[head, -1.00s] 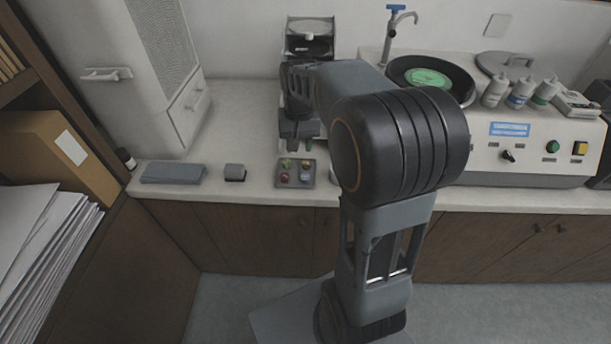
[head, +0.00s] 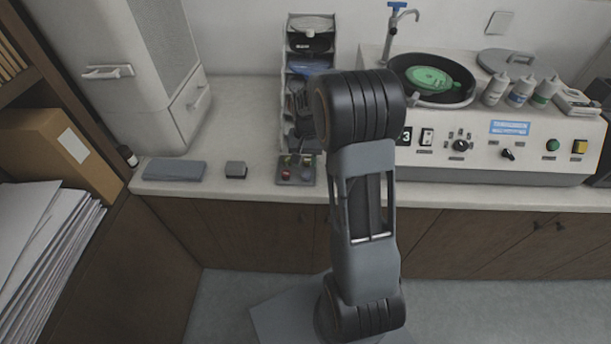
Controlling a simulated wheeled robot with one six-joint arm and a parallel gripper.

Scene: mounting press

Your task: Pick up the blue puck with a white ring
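A small grey tray (head: 282,181) sits near the front edge of the counter and holds several small coloured pucks. A red puck (head: 286,175) shows at its left. The blue puck with a white ring cannot be made out clearly; the pucks are tiny and partly covered by my gripper. My gripper (head: 300,158) points down at the tray, low over its back and right part. Its fingers are dark and small, so whether they are apart or hold anything cannot be told.
A dark shelf rack (head: 311,40) stands behind my gripper. The machine with a round green disc (head: 428,78) stands to the right. The counter behind the slab is clear.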

